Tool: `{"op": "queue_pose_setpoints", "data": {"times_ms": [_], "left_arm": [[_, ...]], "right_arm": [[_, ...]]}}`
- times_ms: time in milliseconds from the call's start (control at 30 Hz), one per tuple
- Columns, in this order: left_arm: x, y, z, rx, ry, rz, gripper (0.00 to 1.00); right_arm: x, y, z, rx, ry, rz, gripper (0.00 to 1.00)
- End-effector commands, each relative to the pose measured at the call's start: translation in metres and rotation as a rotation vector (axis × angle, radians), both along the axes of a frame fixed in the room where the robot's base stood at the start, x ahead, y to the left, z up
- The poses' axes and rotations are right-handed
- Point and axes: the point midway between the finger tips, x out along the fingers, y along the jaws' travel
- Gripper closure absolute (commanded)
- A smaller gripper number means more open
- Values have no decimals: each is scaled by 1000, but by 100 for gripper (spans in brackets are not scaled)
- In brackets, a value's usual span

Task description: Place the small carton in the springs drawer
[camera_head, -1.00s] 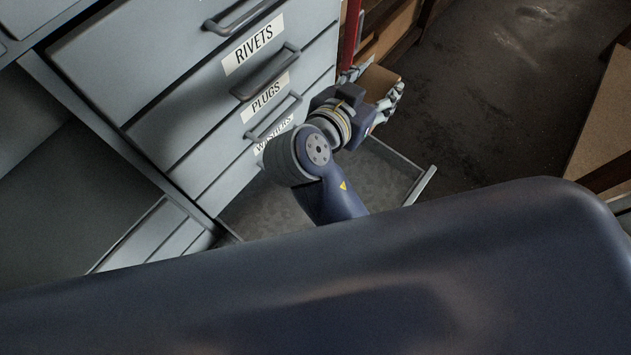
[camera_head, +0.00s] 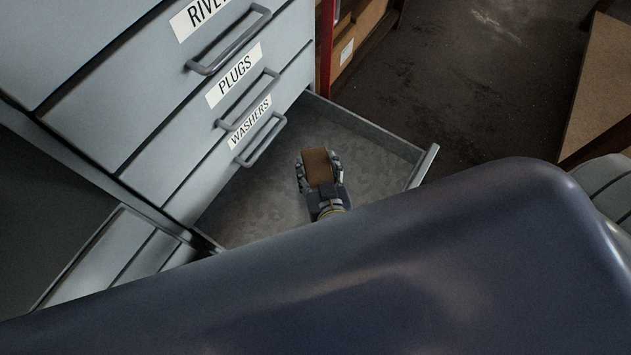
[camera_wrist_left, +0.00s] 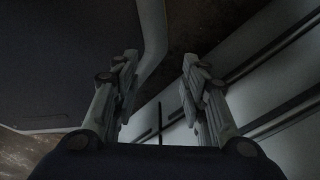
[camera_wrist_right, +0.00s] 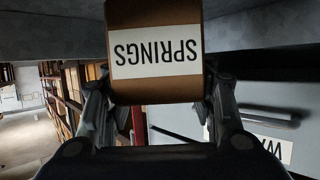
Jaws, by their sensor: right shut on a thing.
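The small carton (camera_head: 318,167) is brown. In the right wrist view the carton (camera_wrist_right: 155,52) shows a white label reading SPRINGS, upside down. My right gripper (camera_head: 319,172) is shut on it, one finger on each side. The carton is over the open bottom drawer (camera_head: 262,190), within its outline in the head view. How high it is above the drawer floor I cannot tell. The open drawer looks empty, and its own label is not visible. My left gripper (camera_wrist_left: 158,85) is open and empty in the left wrist view, and out of the head view.
Closed drawers labelled WASHERS (camera_head: 250,123), PLUGS (camera_head: 233,76) and one starting RIVE (camera_head: 198,16) stand above the open drawer. A red post and shelf with cartons (camera_head: 357,35) stand behind. A brown board (camera_head: 607,90) lies at the right.

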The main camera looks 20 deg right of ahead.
Motion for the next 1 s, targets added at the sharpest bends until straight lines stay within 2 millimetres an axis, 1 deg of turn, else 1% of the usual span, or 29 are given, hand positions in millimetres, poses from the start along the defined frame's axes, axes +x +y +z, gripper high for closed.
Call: {"op": "queue_pose_setpoints", "data": {"times_ms": [33,167,300,433,533,767,900,933,967,1000], "left_arm": [[2,0,-2,0,-2,0,60],[0,0,-3,1,1,0,60],[-5,1,-7,2,9,0,60],[-12,3,-9,4,19,-1,60],[-14,4,-10,6,23,-1,60],[-14,4,-10,6,22,0,60],[-14,4,-15,6,21,0,60],[-13,4,-14,6,21,0,60],[-13,4,-13,7,21,1,60],[-13,4,-13,6,20,1,60]], "right_arm": [[1,0,-7,-3,-3,2,85],[1,0,-16,0,-3,0,85],[1,0,-36,-3,-2,1,85],[1,0,-51,-2,-2,0,85],[1,0,-55,0,-3,0,85],[1,0,-55,-1,-3,-1,85],[1,0,-59,1,-3,-2,85],[1,0,-58,0,-2,-1,44],[1,0,-57,0,-2,-1,37],[0,0,-57,0,-2,-1,29]]}}
